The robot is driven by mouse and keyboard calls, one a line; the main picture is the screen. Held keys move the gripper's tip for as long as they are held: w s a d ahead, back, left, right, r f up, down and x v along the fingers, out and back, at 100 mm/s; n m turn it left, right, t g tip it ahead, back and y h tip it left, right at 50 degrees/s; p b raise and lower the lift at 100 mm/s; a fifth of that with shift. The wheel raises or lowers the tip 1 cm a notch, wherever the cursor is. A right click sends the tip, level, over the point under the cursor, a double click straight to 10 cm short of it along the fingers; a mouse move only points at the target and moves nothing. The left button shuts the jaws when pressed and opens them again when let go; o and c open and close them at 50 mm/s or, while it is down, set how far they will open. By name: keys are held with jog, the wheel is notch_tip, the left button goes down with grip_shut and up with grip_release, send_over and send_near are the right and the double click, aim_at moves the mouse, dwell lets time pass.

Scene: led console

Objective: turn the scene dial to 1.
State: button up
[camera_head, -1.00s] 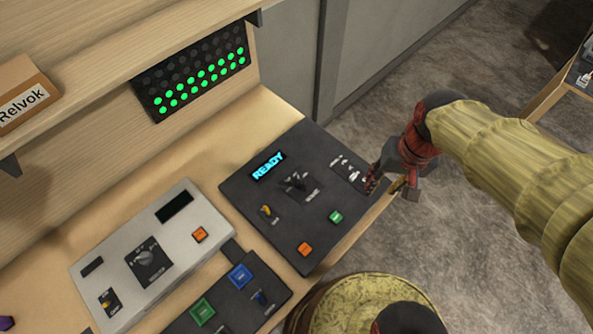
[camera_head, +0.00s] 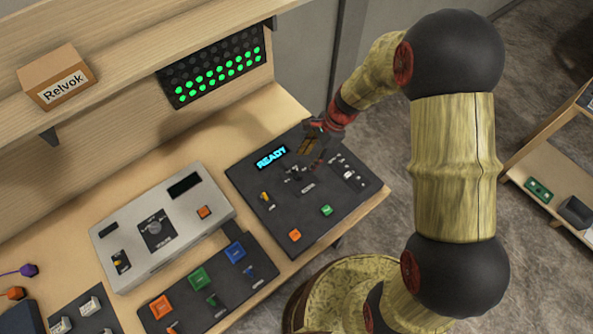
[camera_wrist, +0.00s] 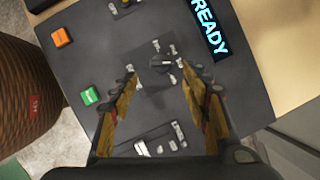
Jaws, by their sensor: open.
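The dark console (camera_head: 345,205) lies on the wooden desk with a lit READY display (camera_head: 271,157). Its dial (camera_head: 299,176), near the middle, is partly hidden by my gripper in the head view. In the wrist view the dial (camera_wrist: 157,66) shows a dark knob with light marks around it; I cannot read the marks or its setting. My gripper (camera_head: 310,152) is above the console, close to the dial. In the wrist view my gripper (camera_wrist: 160,82) has its two fingers apart, with the dial just beyond and between the tips, and nothing held.
The console also carries an orange button (camera_head: 295,235), a green button (camera_head: 327,210), a yellow-tipped switch (camera_head: 265,197) and several small switches (camera_head: 345,167). A grey panel (camera_head: 205,232) with another dial (camera_head: 155,228) stands at left. The lit LED board (camera_head: 215,73) rises behind.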

aim_at(298, 172)
jog(key=x, duration=0.7)
jog(key=shift+w+f, duration=0.1)
jog(key=shift+f, duration=0.3)
jog(key=shift+c, duration=1.2)
jog(key=c, duration=0.9)
